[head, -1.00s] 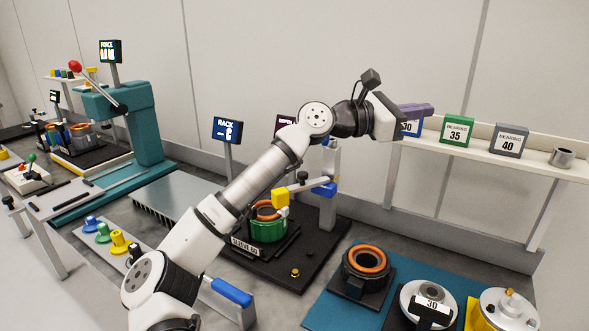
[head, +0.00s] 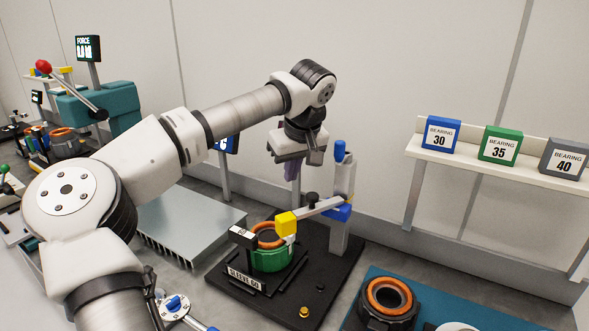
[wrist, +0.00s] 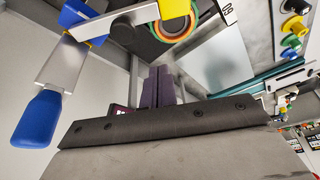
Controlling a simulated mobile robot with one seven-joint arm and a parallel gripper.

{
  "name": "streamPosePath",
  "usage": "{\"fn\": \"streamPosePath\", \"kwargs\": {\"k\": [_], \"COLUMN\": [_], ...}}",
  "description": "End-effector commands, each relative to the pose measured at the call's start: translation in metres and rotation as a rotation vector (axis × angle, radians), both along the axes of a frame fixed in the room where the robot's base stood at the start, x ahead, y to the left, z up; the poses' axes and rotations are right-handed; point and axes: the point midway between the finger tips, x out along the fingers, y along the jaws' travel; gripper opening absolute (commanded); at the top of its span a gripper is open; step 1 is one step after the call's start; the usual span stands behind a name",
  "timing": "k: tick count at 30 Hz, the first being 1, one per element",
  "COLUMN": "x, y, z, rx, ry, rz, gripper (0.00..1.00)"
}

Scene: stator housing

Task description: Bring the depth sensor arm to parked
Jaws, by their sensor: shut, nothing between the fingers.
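The depth sensor arm (head: 320,207) is a pale grey bar with a yellow block (head: 287,223) at its left end. It joins a grey post (head: 346,190) at a blue piece, and the yellow block is over the green housing (head: 272,257) with its orange ring. A blue handle (head: 340,151) stands upright at the post's top; it also shows in the wrist view (wrist: 42,118). My gripper (head: 293,176) points down with its purple fingers shut and empty, left of the post and above the bar. The fingers also show in the wrist view (wrist: 158,85), apart from the handle.
The fixture's black base (head: 325,262) carries a "SLEEVE 60" label. A ribbed grey plate (head: 190,222) lies to the left. A dark part with an orange ring (head: 390,297) is on the blue mat at right. A shelf with bearing boxes (head: 499,146) is on the right.

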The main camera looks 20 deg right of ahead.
Motion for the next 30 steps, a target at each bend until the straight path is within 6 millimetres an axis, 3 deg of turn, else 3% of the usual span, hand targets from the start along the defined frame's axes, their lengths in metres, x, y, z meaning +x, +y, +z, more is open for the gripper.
{"fn": "streamPosePath", "kwargs": {"k": [10,18,30], "x": [0.023,-0.011,-0.017], "y": [0.006,-0.003,-0.005], "z": [-0.069,-0.066,-0.068], "rx": [-0.002,-0.002,-0.004], "ry": [0.006,0.003,0.002], "rz": [0.0,-0.002,0.0], "gripper": [0.0,0.0,0.0]}}
